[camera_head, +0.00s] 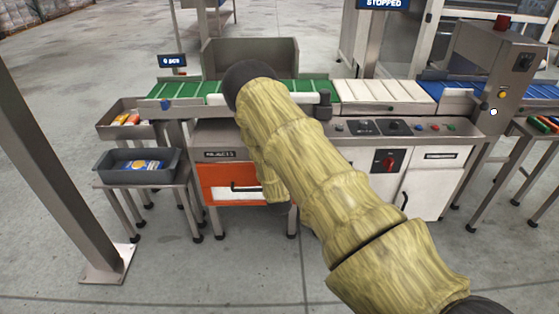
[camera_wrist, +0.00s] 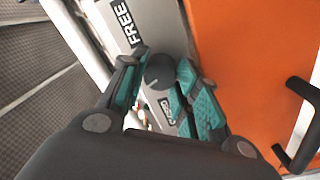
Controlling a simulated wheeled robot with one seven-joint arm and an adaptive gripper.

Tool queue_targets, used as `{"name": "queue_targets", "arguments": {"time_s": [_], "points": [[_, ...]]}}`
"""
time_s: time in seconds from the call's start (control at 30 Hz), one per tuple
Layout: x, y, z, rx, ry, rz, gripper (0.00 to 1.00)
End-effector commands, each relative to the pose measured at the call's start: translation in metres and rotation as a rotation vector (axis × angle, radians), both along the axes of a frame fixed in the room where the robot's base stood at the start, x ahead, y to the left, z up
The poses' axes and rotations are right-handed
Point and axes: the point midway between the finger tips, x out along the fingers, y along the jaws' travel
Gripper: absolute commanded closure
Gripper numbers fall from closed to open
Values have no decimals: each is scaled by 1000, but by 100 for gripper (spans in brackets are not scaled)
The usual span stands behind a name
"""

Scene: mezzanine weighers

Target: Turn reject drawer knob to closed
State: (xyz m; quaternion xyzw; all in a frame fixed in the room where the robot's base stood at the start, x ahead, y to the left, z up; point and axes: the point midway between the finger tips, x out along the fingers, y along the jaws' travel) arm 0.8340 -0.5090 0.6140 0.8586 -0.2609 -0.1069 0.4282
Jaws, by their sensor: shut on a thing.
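In the wrist view the dark round knob (camera_wrist: 158,68) sits on a grey plate between the teal pads of my gripper (camera_wrist: 161,74), which is shut on it. The orange reject drawer front (camera_wrist: 240,60) is to the right, with a black handle (camera_wrist: 302,125). In the head view the orange drawer (camera_head: 217,177) is under the REJECTS label (camera_head: 220,154); my arm hides the knob and gripper there.
A green conveyor (camera_head: 190,92) and a white belt (camera_head: 380,92) run above the cabinet. A red switch (camera_head: 389,162) is on the cabinet's right side. A grey bin (camera_head: 112,166) stands on a stand at left, near a metal post (camera_head: 60,150). Floor in front is clear.

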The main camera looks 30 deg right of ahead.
Motion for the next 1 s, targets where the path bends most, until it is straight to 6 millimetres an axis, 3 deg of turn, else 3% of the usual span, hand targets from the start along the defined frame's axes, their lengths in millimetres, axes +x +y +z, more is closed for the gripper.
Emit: {"name": "queue_targets", "arguments": {"time_s": [0.5, 1.0], "points": [[0, 1, -1, -325, 198, 2, 93], [0, 1, -1, -406, 249, 2, 93]]}}
